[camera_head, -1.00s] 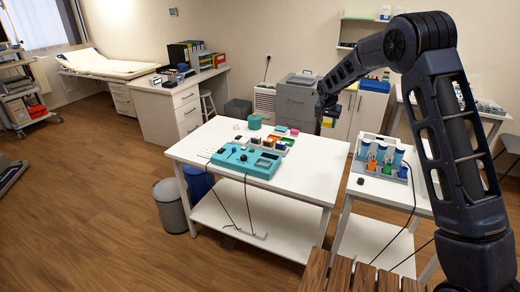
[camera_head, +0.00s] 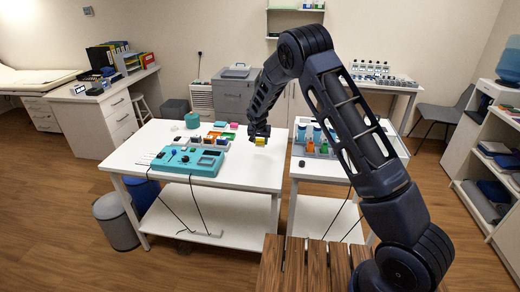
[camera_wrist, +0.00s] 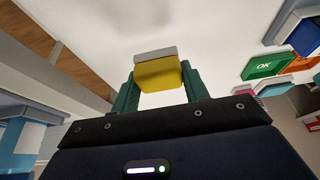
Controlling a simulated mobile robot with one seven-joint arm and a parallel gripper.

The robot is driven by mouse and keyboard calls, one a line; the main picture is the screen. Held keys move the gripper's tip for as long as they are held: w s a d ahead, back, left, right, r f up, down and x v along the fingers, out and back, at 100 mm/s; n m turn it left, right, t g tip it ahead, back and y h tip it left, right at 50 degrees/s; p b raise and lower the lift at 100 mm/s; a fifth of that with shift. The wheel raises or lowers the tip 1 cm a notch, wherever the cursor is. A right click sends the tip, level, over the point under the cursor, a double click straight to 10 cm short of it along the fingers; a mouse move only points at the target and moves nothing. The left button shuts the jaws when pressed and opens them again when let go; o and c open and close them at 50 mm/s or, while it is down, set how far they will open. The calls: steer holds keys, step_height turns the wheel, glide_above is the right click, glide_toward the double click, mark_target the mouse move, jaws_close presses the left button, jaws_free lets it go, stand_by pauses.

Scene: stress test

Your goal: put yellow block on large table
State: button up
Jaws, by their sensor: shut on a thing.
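The yellow block (camera_head: 260,141) is at my gripper (camera_head: 259,134) in the head view, over the right part of the large white table (camera_head: 238,172). In the wrist view, the yellow block (camera_wrist: 160,74) has a grey band along its far side and sits between the green fingers of my gripper (camera_wrist: 160,84). The gripper is shut on it. The white tabletop (camera_wrist: 215,25) lies behind the block. I cannot tell whether the block touches the tabletop.
A teal device (camera_head: 188,161) and several small coloured blocks stand on the table's left and back parts. A smaller white table (camera_head: 325,171) with a rack of bottles (camera_head: 315,139) stands close to the right. The large table's right front part is clear.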

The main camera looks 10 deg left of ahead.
mark_target(260, 145)
steer(key=shift+f, duration=2.4)
steer(key=o, duration=1)
steer(key=shift+f, duration=0.1)
steer(key=v, duration=1.2)
steer(key=s+d+r, duration=0.3)
steer(key=d+r, duration=0.5)
steer(key=d, duration=0.2)
steer(key=s+d+r, duration=0.4)
steer(key=d+r, duration=0.3)
steer(key=d, duration=0.2)
steer(key=s+d+r, duration=0.3)
steer(key=d+r, duration=0.5)
steer(key=d, duration=0.2)
steer(key=s+d+r, duration=0.3)
steer(key=s+d, duration=0.3)
steer(key=s, duration=0.1)
steer(key=s+d+r, duration=0.3)
steer(key=s+d, duration=0.2)
steer(key=s, duration=0.2)
steer(key=s+d, duration=0.2)
steer(key=s, duration=0.3)
steer(key=s+d, duration=0.2)
steer(key=s, duration=0.4)
steer(key=s+d+f, duration=0.1)
steer(key=s+d, duration=0.1)
steer(key=s, duration=0.3)
steer(key=shift+s+d+f, duration=0.1)
steer(key=shift+s+d, duration=0.15)
steer(key=shift+s, duration=0.05)
